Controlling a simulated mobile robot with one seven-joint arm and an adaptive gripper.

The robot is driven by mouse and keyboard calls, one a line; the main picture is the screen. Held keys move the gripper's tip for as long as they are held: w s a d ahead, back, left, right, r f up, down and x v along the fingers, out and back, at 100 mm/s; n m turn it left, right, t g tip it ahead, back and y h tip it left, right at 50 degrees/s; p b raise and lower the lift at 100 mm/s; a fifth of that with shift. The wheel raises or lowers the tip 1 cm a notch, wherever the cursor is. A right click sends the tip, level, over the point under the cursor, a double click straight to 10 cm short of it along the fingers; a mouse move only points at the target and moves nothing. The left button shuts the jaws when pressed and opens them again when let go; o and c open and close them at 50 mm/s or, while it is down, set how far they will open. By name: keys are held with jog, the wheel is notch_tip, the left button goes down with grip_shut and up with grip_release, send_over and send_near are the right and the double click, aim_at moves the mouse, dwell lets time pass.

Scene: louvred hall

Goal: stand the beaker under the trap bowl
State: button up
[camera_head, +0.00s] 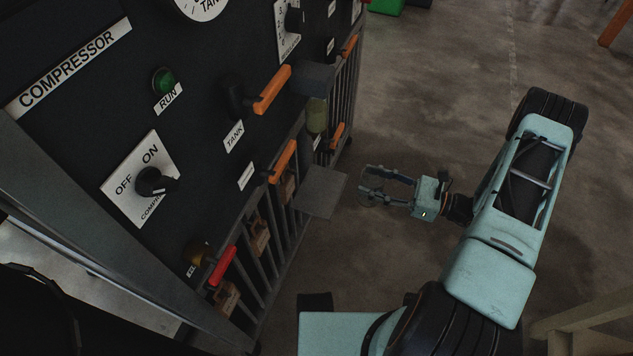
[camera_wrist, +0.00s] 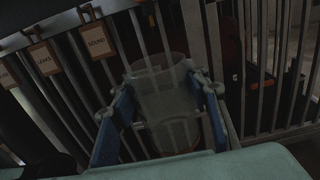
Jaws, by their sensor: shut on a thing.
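My gripper (camera_head: 384,187) is shut on a clear glass beaker (camera_head: 367,196), in the open air to the right of the panel's front. In the wrist view the beaker (camera_wrist: 168,105) stands between the two blue-padded fingers (camera_wrist: 157,98), and the railing shows through its clear wall. It looks roughly upright. The trap bowl (camera_head: 317,116) is a small yellow-green cup hanging under a grey block on the panel. A flat grey shelf (camera_head: 321,191) sticks out from the railing below the bowl. The beaker is apart from the shelf, just to its right.
Orange valve handles (camera_head: 272,90) and a red one (camera_head: 222,266) stick out from the panel. Tags (camera_wrist: 45,58) hang on the vertical bars (camera_head: 267,252). The floor (camera_head: 430,90) beyond the gripper is clear. A green box (camera_head: 388,5) stands at the top.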

jog(key=b+x, duration=0.1)
jog(key=x, duration=1.3)
jog(key=shift+w+a+b, duration=0.1)
jog(key=shift+a+b, duration=0.2)
jog(key=shift+a, duration=0.05)
jog(key=shift+w+a, duration=0.15)
jog(key=shift+a, duration=0.35)
notch_tip(320, 180, down, 4)
jog(key=shift+d+r+b, duration=0.15)
jog(key=shift+r+b, duration=0.05)
jog(key=shift+b, duration=0.6)
jog(key=shift+f, duration=0.2)
jog(key=o, duration=1.2)
jog(key=shift+o, duration=0.2)
jog(key=shift+r, duration=0.1)
